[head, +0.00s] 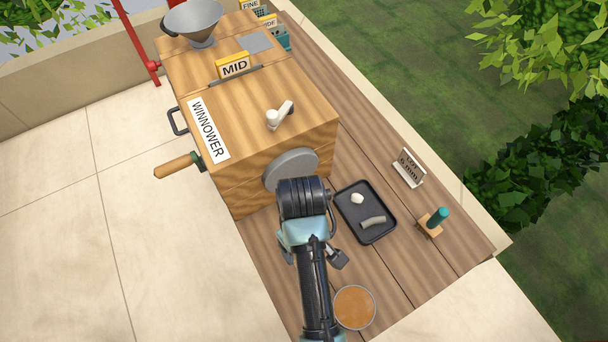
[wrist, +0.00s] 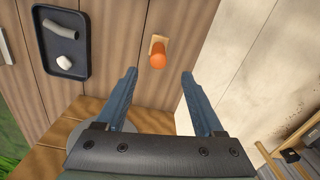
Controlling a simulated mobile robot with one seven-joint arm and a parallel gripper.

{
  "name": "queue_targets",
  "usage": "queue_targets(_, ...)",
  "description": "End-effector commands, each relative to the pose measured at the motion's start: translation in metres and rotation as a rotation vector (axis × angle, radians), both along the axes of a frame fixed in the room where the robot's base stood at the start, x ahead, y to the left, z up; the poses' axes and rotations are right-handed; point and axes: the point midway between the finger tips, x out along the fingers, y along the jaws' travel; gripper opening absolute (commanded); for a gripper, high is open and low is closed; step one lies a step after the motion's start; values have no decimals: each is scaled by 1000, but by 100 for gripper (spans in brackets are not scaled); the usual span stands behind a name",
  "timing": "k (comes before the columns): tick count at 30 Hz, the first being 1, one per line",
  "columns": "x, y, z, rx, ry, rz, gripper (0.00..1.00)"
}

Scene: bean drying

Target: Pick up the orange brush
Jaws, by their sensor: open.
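The orange brush shows in the wrist view as an orange round handle (wrist: 158,60) seen nearly end-on, on a tan block lying on the wooden deck. In the head view I cannot see it; my arm appears to cover that spot. My gripper (wrist: 158,75) is open and empty. In the wrist view the brush is between the lines of the two fingers, just beyond their tips, and appears apart from them. In the head view my gripper (head: 313,258) is in front of the winnower, left of the black tray.
The wooden winnower (head: 270,100) stands behind my gripper, with a grey disc (head: 290,170) on its near side. A black tray (head: 385,237) holds a white piece and a grey piece. A teal-handled brush (head: 438,218), a small sign (head: 409,168) and an orange-filled round container (head: 354,307) stand nearby.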

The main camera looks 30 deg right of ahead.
Motion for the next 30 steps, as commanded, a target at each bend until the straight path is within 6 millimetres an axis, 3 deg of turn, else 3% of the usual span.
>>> queue_targets(3, -1, 0, -25, 1, 3, 0, 70)
queue_targets(9, 0, 0, -55, -1, -2, -2, 70)
queue_targets(16, 0, -2, -71, -1, -4, -2, 70)
queue_targets(24, 0, -4, -108, -1, -4, -1, 70)
queue_targets(30, 0, -4, -114, -2, -7, -1, 70)
